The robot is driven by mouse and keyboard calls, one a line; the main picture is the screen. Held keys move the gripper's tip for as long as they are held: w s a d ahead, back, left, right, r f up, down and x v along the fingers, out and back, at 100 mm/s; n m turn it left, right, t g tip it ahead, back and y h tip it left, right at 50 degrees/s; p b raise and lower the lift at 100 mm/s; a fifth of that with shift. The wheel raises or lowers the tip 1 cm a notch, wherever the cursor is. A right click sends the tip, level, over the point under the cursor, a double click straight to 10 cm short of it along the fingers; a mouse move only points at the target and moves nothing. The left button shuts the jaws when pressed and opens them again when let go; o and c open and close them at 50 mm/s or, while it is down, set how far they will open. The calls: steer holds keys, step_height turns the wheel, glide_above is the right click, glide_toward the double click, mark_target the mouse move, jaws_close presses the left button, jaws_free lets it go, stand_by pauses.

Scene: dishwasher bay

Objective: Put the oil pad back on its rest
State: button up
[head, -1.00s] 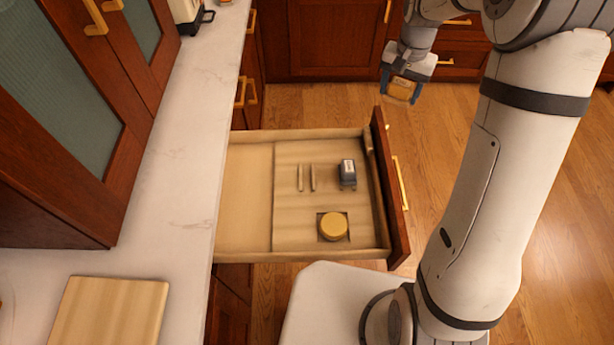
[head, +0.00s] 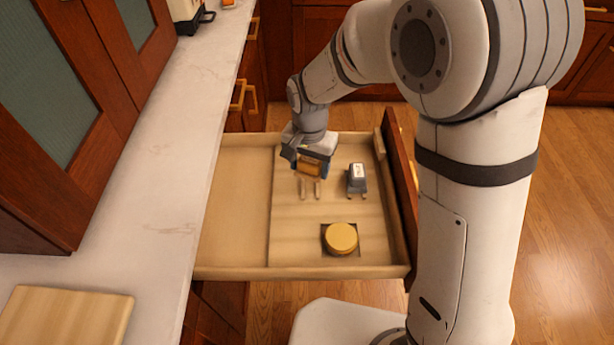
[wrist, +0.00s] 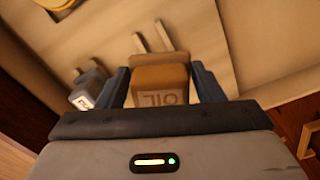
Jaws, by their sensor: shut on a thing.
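My gripper (head: 311,168) is shut on the oil pad (head: 309,169), a small tan-orange block. In the wrist view the oil pad (wrist: 160,85) shows the letters "OIL" and sits between the two dark fingers. The rest, two pale parallel wooden strips (head: 310,189), lies in the open drawer just in front of the pad in the head view. In the wrist view the strips (wrist: 152,38) show just beyond the pad. The pad looks above the drawer floor; the exact gap cannot be told.
A grey block with a white label (head: 357,178) stands right of the strips. A round yellow tin (head: 341,238) sits in a square recess nearer the front. The open drawer (head: 235,205) has a bare left section. A cutting board (head: 65,318) lies on the counter (head: 165,190).

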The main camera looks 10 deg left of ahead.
mark_target(309, 176)
steer(key=shift+f, duration=2.1)
steer(key=shift+f, duration=0.1)
steer(key=o, duration=0.9)
